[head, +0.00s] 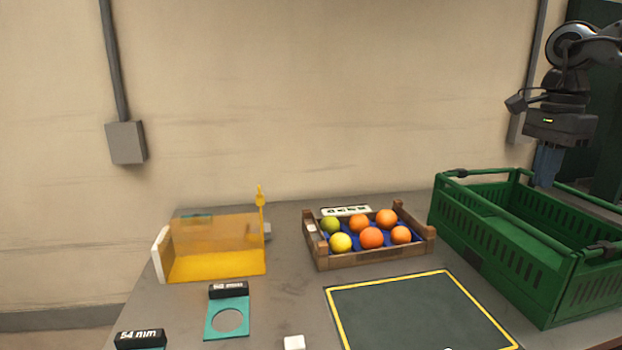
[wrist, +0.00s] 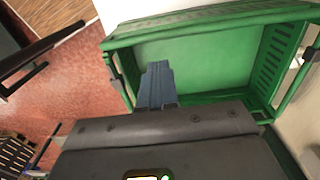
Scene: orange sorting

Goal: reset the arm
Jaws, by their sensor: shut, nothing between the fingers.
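My gripper (head: 546,165) is at the right of the head view, over the back part of the green crate (head: 502,255). Its blue fingers are together with nothing between them. In the wrist view the shut fingers (wrist: 158,82) show in front of the green crate (wrist: 210,19), whose inner floor looks empty. In the head view the lower fingertips are close to the crate's back rim; I cannot tell how far apart they are.
A wooden tray (head: 372,258) holds several oranges and yellow-green fruits. A yellow-bordered dark mat (head: 420,310), a yellow see-through stand (head: 215,264), a teal plate with a hole (head: 211,328) and a white cube (head: 294,342) are on the grey table. Open air lies above the table.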

